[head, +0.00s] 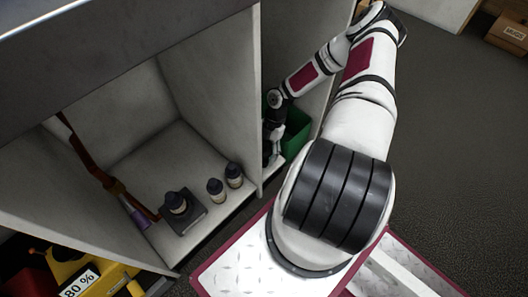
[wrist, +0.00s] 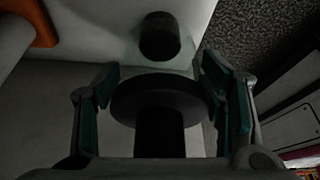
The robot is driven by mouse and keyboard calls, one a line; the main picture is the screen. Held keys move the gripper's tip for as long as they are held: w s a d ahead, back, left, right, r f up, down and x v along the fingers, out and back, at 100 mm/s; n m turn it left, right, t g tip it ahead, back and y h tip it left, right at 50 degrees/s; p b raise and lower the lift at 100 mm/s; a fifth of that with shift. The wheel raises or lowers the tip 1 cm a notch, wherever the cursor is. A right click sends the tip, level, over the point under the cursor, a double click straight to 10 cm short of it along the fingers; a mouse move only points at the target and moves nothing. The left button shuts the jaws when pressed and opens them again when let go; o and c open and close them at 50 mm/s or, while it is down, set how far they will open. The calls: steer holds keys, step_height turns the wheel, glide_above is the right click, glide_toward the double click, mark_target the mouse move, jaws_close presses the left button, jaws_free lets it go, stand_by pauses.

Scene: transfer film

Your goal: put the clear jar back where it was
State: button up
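My gripper (wrist: 160,80) reaches into the narrow right-hand shelf compartment in the head view, where its fingers are dark and hard to make out. In the wrist view a jar with clear, barely visible walls (wrist: 185,62) and a wide black round lid (wrist: 160,92) stands between the two teal-padded fingers. The pads lie close to both sides of the lid. Contact is too dark to tell. A dark cylinder (wrist: 160,36) shows beyond the lid, against the pale surface. The jar cannot be made out in the head view.
A green bin (head: 297,132) is behind my gripper. A pale upright divider (head: 256,90) separates it from the left compartment, which holds dark-capped bottles (head: 215,188), one on a dark block (head: 187,222). An orange piece (wrist: 40,22) shows at upper left in the wrist view.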

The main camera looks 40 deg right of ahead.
stand_by(0.3)
steer(key=p+v, duration=0.4)
steer(key=v, duration=0.8)
steer(key=shift+p, duration=0.35)
steer(key=shift+a+r, duration=0.1)
steer(key=shift+r, duration=0.05)
